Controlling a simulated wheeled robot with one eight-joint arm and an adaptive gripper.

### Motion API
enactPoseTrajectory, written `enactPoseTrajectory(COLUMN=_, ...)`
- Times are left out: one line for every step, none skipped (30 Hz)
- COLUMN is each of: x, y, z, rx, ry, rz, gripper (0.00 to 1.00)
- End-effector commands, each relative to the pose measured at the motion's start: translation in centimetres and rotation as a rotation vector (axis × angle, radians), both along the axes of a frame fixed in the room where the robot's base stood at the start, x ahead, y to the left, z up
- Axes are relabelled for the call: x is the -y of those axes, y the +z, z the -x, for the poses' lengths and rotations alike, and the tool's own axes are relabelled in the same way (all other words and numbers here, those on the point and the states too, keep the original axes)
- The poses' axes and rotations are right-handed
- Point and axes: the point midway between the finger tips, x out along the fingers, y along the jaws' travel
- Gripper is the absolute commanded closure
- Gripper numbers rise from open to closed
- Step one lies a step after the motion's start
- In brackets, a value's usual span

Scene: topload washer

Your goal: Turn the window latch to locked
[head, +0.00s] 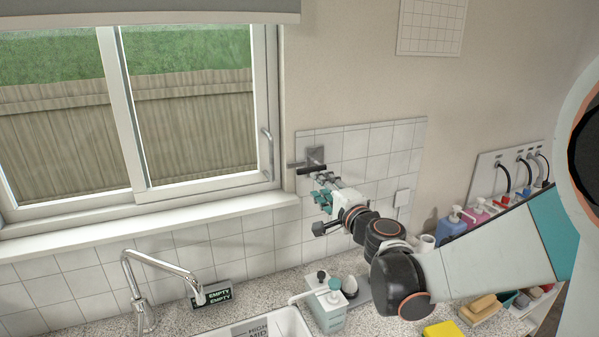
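The sliding window (130,110) fills the left of the head view. A slim chrome upright handle (266,152) sits on the right side of its frame; I cannot tell whether this is the latch or a pull. A square grey plate (316,155) with a thin lever pointing left is on the tiled wall just right of the window. My gripper (314,199) is right of the window frame, its two dark finger pads spread apart with nothing seen between them. The upper pad overlaps the plate's lower edge in the picture; contact cannot be told.
A chrome tap (133,280) and sink (275,326) are below the window. A teal-topped dispenser (326,305), a yellow sponge (443,330) and several bottles stand on the counter. The white sill (150,222) juts out under the window.

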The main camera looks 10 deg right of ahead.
Motion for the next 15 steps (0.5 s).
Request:
enactPoseTrajectory(x=-0.2, y=-0.1, z=-1.0, rx=0.000, ry=0.002, rz=0.000, gripper=0.65)
enactPoseTrajectory(x=-0.4, y=-0.1, z=-1.6, rx=0.000, ry=0.002, rz=0.000, gripper=0.65)
enactPoseTrajectory(x=-0.5, y=-0.1, z=-2.4, rx=0.000, ry=0.003, rz=0.001, gripper=0.65)
enactPoseTrajectory(x=-0.7, y=-0.1, z=-3.0, rx=0.000, ry=0.003, rz=0.001, gripper=0.65)
enactPoseTrajectory(x=-0.8, y=-0.1, z=-3.6, rx=0.000, ry=0.002, rz=0.001, gripper=0.65)
enactPoseTrajectory(x=-0.9, y=-0.1, z=-4.4, rx=0.000, ry=0.002, rz=0.001, gripper=0.65)
enactPoseTrajectory(x=-1.1, y=-0.1, z=-4.9, rx=0.000, ry=0.002, rz=0.001, gripper=0.65)
enactPoseTrajectory(x=-1.2, y=-0.1, z=-5.5, rx=0.000, ry=0.002, rz=0.001, gripper=0.65)
enactPoseTrajectory(x=-1.3, y=-0.1, z=-6.2, rx=0.000, ry=0.002, rz=0.001, gripper=0.65)
enactPoseTrajectory(x=-1.4, y=-0.1, z=-6.8, rx=0.000, ry=0.002, rz=0.001, gripper=0.65)
enactPoseTrajectory(x=-1.5, y=-0.1, z=-7.3, rx=0.000, ry=0.002, rz=0.001, gripper=0.65)
enactPoseTrajectory(x=-1.6, y=-0.1, z=-7.9, rx=0.000, ry=0.002, rz=0.001, gripper=0.65)
enactPoseTrajectory(x=-1.7, y=-0.1, z=-8.3, rx=0.000, ry=0.002, rz=0.001, gripper=0.65)
enactPoseTrajectory(x=-1.8, y=-0.1, z=-8.7, rx=0.000, ry=0.002, rz=0.001, gripper=0.65)
enactPoseTrajectory(x=-1.9, y=-0.1, z=-9.2, rx=0.000, ry=0.002, rz=0.001, gripper=0.65)
